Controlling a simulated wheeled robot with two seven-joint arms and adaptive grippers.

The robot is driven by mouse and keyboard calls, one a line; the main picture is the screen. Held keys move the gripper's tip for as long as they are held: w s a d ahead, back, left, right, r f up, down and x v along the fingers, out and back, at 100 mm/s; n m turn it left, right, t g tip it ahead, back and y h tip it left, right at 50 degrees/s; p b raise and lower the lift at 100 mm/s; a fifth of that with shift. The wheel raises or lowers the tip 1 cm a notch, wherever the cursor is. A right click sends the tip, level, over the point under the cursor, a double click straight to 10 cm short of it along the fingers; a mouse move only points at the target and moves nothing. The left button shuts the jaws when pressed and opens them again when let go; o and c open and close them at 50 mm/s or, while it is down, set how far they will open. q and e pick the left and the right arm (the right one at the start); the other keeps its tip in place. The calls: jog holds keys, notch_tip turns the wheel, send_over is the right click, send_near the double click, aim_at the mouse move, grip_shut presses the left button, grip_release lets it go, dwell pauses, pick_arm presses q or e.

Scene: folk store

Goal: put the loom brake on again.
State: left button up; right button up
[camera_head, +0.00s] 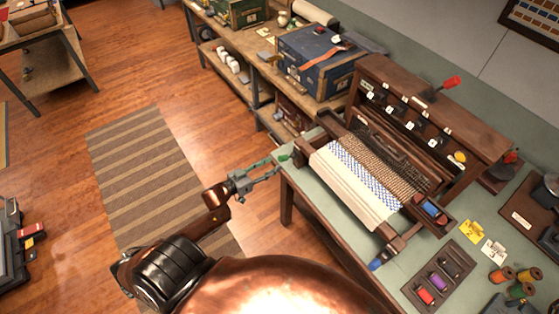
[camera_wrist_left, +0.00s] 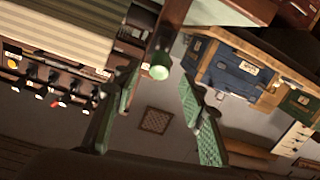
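The loom (camera_head: 362,170) stands on a green-topped table, with white and blue-checked cloth on it. A lever with a pale green end (camera_head: 284,157) sticks out at its left side, and I take it for the brake lever. My left gripper (camera_head: 272,168) is open and empty just left of that end, beyond the table edge. In the left wrist view the round green end (camera_wrist_left: 160,72) shows ahead of the gap between the green-padded fingers (camera_wrist_left: 160,112), apparently not touching them. The lever's pivot and exact setting are hard to make out. My right gripper is out of view.
A blue chest (camera_head: 312,62) stands on the bench behind the loom. A red-handled lever (camera_head: 450,84) rises from the loom's back rail. A tray of coloured shuttles (camera_head: 458,262) and thread spools (camera_head: 502,274) lie at right. The floor by the striped rug (camera_head: 150,170) is clear.

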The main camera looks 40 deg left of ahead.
pick_arm(q)
jog(key=v, duration=0.5)
dwell(0.8)
jog(key=s+a+f+n+g+y, duration=0.15)
jog(key=s+f, duration=0.25)
jog(key=f, duration=0.7)
jog(key=s+a+f+g+y+b, duration=0.1)
jog(key=s+a+f+g+y, duration=0.3)
jog(key=f, duration=0.7)
jog(key=s+d+f+n+g, duration=0.1)
jog(key=s+f, duration=0.4)
jog(key=f, duration=0.7)
jog(key=s+d+f+g, duration=0.3)
jog(key=s+d+f, duration=0.2)
jog(key=s, duration=0.5)
jog(key=s+d+f+m+g+b, duration=0.1)
jog(key=s+d+f+g, duration=0.1)
jog(key=s+d+f, duration=0.4)
jog(key=s+d+f+m+g, duration=0.1)
jog(key=s+d+f+g, duration=0.2)
jog(key=s+f, duration=0.9)
jog(key=s+d+h, duration=0.1)
jog(key=s+d, duration=0.1)
jog(key=shift+d+g, duration=0.25)
jog(key=shift+g, duration=0.1)
jog(key=shift+m, duration=0.25)
